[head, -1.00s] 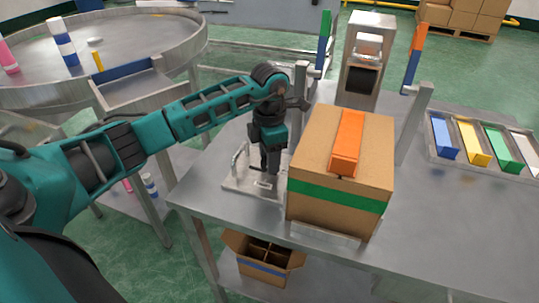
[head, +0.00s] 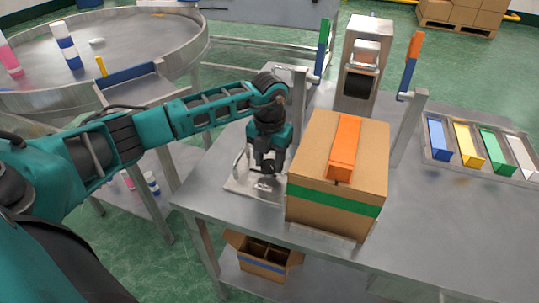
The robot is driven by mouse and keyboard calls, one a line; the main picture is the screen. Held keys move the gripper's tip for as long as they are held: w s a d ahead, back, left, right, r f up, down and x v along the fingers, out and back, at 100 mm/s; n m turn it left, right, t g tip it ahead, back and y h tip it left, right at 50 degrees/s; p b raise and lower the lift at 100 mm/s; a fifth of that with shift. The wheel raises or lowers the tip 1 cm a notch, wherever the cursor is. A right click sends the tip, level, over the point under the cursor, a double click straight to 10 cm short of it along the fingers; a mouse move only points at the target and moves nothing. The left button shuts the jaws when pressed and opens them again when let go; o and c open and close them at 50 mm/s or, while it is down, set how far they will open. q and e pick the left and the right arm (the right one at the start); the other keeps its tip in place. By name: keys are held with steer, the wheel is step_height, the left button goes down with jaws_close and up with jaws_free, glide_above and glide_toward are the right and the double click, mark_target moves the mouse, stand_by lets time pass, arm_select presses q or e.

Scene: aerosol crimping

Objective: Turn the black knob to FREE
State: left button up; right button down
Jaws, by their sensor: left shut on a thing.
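My left gripper (head: 267,172) points down over a pale metal plate (head: 238,187) on the steel table, just left of the cardboard box. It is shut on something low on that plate. The black knob is not clearly visible; the gripper's dark fingers cover that spot, and no FREE mark can be read. My right gripper is not in view.
A cardboard box (head: 305,205) with green tape and an orange block (head: 344,150) on top stands close right of the gripper. Behind are a metal machine (head: 361,60) and posts with coloured handles. Coloured bins (head: 468,148) sit right. The table's front right is clear.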

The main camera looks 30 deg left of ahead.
mark_target(269, 164)
arm_select(q)
steer(key=n+p, duration=0.2)
steer(key=n, duration=0.2)
steer(key=shift+r+n, duration=0.15)
steer(key=shift+n, duration=0.15)
steer(key=shift+n+p, duration=0.8)
steer(key=shift+n, duration=1.1)
steer(key=shift+w, duration=0.1)
steer(key=o, duration=1.1)
steer(key=shift+c, duration=0.2)
step_height(269, 164, up, 13)
steer(key=shift+f, duration=0.2)
